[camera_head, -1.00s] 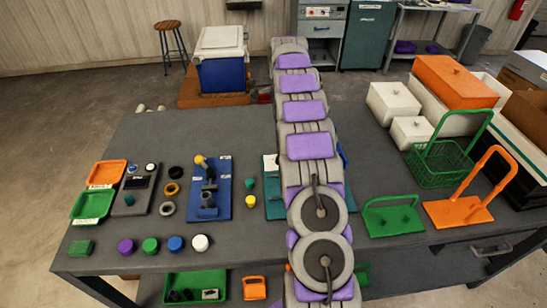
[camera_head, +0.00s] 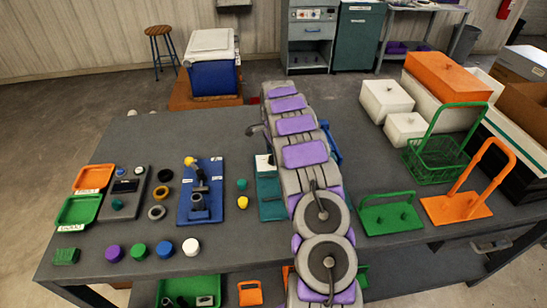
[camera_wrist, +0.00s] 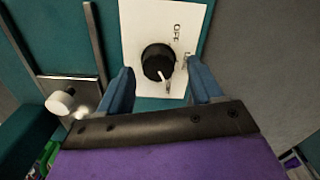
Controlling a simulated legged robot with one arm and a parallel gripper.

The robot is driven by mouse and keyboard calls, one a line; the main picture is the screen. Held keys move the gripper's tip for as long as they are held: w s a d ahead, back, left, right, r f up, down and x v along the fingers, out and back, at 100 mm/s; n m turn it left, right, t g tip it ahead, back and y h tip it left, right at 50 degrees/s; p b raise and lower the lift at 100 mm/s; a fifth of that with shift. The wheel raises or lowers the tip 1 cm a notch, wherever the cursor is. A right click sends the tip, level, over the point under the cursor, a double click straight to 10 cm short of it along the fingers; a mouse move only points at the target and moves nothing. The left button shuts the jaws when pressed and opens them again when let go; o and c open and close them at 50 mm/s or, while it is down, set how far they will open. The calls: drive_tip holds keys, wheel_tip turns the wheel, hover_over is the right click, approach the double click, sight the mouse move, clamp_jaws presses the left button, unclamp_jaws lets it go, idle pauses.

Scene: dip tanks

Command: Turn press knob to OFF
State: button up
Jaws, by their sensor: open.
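In the wrist view, the black knob (camera_wrist: 154,60) sits on a white plate (camera_wrist: 140,20) marked "OFF" near its upper right. Other marks on the plate are too small to read. The knob's white pointer line points down and slightly right, away from the "OFF" word. My gripper (camera_wrist: 160,67) is open, with one blue finger to the lower left of the knob and one to its lower right. I cannot tell whether either touches it. In the head view, the teal base (camera_head: 270,190) is partly hidden behind my arm, and the knob is not visible.
In the wrist view, a white round knob (camera_wrist: 60,102) is at the left. The table (camera_head: 110,262) holds a blue fixture (camera_head: 187,205), green (camera_head: 80,211) and orange (camera_head: 93,178) trays, coloured caps, and a green basket (camera_head: 436,163). Bare tabletop lies behind the trays.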

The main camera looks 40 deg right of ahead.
drive_tip(key=shift+a+f, duration=0.1)
drive_tip(key=shift+f, duration=0.45)
drive_tip(key=shift+c, duration=0.5)
drive_tip(key=c, duration=1)
drive_tip(key=shift+o, duration=0.2)
